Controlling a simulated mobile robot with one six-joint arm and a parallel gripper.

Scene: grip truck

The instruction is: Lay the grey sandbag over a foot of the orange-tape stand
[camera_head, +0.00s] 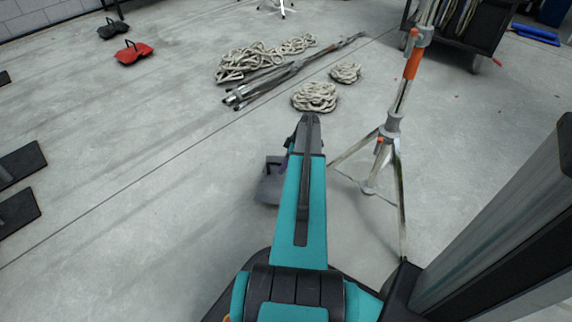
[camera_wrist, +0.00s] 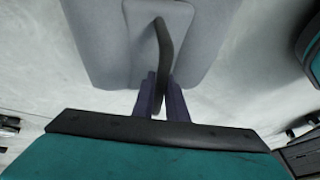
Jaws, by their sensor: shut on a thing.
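The grey sandbag (camera_head: 269,185) hangs from my gripper, partly hidden behind my teal arm in the head view. In the wrist view the sandbag (camera_wrist: 105,45) shows its two grey halves and a dark strap handle. My gripper (camera_wrist: 160,95) is shut on that handle. The orange-tape stand (camera_head: 411,63) is upright to the right of my arm, with orange tape on its shiny pole. Its spread feet (camera_head: 350,151) reach the floor, one toward my arm and one toward me. The sandbag is left of the stand, apart from it. Its height above the floor is hard to tell.
Coiled ropes (camera_head: 316,97) and a folded stand (camera_head: 270,82) lie on the floor ahead. A red sandbag (camera_head: 134,52) and a black one (camera_head: 113,30) lie far left. Dark flat plates (camera_head: 18,165) lie at the left edge. A dark cart (camera_head: 474,30) stands behind the stand.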

